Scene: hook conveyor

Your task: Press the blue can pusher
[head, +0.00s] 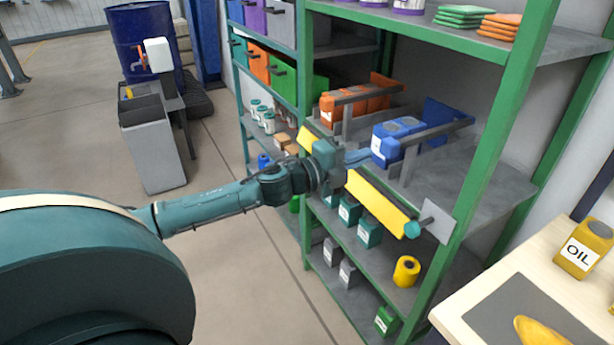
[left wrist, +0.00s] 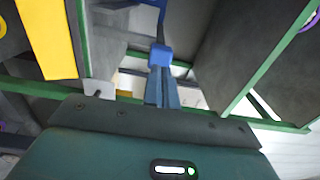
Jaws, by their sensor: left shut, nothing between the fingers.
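A row of blue cans (head: 384,146) stands on the middle shelf of the green rack, beside a grey rail. A blue upright plate (head: 441,113), which looks like the blue can pusher, is behind them. My left gripper (head: 362,156) reaches across the yellow bar to the front of the row. Its blue fingers are shut with nothing between them, close to the front can; I cannot tell if they touch it. In the left wrist view the closed fingers (left wrist: 162,88) point toward a bright blue piece (left wrist: 160,54), whose identity is unclear. My right gripper is not in view.
A yellow bar (head: 377,203) runs along the shelf front, and a green rack post (head: 490,150) stands to the right. Orange cans (head: 328,108) sit left of the blue row. A table with an oil can (head: 583,249) is at lower right. Open floor lies left.

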